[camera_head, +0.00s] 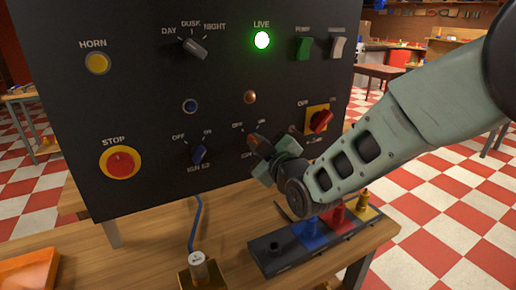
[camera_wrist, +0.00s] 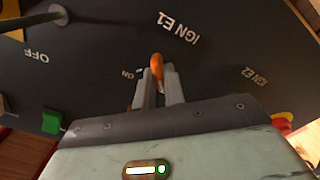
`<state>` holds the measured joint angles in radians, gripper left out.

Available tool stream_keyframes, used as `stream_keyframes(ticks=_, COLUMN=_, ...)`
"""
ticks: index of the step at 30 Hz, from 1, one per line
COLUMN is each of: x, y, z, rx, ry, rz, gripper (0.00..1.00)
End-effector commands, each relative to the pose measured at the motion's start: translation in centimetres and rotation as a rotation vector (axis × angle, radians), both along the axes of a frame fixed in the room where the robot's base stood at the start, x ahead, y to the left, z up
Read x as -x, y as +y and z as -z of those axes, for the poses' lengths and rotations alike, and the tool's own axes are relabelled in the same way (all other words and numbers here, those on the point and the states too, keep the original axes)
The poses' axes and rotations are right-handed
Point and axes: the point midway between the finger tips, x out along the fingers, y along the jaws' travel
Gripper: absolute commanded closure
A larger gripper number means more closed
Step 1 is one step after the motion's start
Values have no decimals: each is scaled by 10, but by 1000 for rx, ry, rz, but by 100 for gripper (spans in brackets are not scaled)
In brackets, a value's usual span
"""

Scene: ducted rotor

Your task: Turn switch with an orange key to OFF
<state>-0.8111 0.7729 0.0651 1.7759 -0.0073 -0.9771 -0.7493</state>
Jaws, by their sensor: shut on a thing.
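The orange key (camera_wrist: 157,67) shows in the wrist view between the two fingertips of my gripper (camera_wrist: 158,88), which is shut on it. It stands at the black panel (camera_wrist: 100,60), just below the "IGN E1" label, with a small "ON" label to its left. An "OFF" label is farther left. In the head view my gripper (camera_head: 256,152) is at the panel's lower middle, below "OFF" and "ON" labels.
The blue key switch (camera_head: 199,154) is left of my gripper, and a red selector (camera_head: 320,120) is close on its right. The red stop button (camera_head: 121,163) is at far left. A block with coloured pieces (camera_head: 285,251) stands below my arm.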

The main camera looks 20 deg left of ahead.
Motion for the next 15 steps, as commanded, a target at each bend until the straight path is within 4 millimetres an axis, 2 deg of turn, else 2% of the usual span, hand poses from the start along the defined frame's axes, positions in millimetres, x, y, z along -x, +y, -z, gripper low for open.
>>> stream_keyframes(ticks=11, x=0, y=0, z=0, rx=6, ry=-4, rz=0, gripper=100)
stream_keyframes(ticks=12, x=0, y=0, z=0, rx=6, ry=-4, rz=0, gripper=83)
stream_keyframes(ticks=13, x=0, y=0, z=0, rx=6, ry=-4, rz=0, gripper=75)
stream_keyframes(ticks=14, x=0, y=0, z=0, rx=6, ry=-4, rz=0, gripper=67)
stream_keyframes(ticks=15, x=0, y=0, z=0, rx=6, ry=-4, rz=0, gripper=67)
